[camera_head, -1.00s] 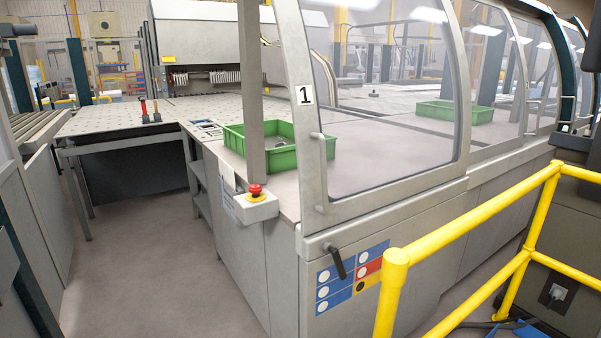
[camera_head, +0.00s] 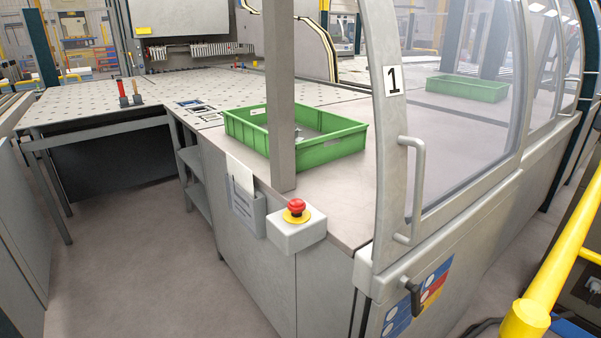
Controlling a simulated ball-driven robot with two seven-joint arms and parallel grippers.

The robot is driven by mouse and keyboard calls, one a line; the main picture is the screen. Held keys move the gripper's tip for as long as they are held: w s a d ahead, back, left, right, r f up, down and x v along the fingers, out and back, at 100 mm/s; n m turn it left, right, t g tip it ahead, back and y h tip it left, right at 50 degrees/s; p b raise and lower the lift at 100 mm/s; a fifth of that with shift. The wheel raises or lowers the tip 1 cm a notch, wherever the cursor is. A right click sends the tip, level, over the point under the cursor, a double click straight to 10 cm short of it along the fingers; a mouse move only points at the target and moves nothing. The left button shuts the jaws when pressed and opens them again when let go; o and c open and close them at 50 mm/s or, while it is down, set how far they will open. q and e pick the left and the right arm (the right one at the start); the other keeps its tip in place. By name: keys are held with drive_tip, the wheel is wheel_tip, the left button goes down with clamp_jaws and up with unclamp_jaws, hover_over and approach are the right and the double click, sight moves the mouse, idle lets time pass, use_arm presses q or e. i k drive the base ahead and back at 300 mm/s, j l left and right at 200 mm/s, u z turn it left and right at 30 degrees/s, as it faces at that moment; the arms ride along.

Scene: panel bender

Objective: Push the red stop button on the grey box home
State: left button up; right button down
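The red stop button (camera_head: 296,206) sits on a yellow ring on top of the small grey box (camera_head: 297,234). The box is fixed to the near corner of the grey cabinet, just below the worktop edge and in front of a grey post. The red cap stands up above its ring. Neither of my grippers shows in the head view, and nothing touches the button.
A green crate (camera_head: 325,152) stands on the worktop behind the post. A paper holder (camera_head: 243,203) hangs left of the box. A glazed door with a handle (camera_head: 413,190) is at right. A yellow rail (camera_head: 560,265) is at lower right. The floor (camera_head: 150,250) at left is clear.

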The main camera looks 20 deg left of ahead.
sight(295, 203)
drive_tip(key=i+j, duration=0.15)
drive_tip(key=j, duration=0.25)
drive_tip(key=i+j, duration=0.15)
drive_tip(key=j, duration=0.25)
drive_tip(key=i+j+z, duration=0.1)
drive_tip(key=j, duration=0.25)
drive_tip(key=i+j, duration=0.2)
drive_tip(key=j, duration=0.2)
drive_tip(key=i+j, duration=0.15)
drive_tip(key=j, duration=0.25)
drive_tip(key=i+j, duration=0.15)
drive_tip(key=j, duration=0.3)
drive_tip(key=i+j+z, duration=0.1)
drive_tip(key=j, duration=0.3)
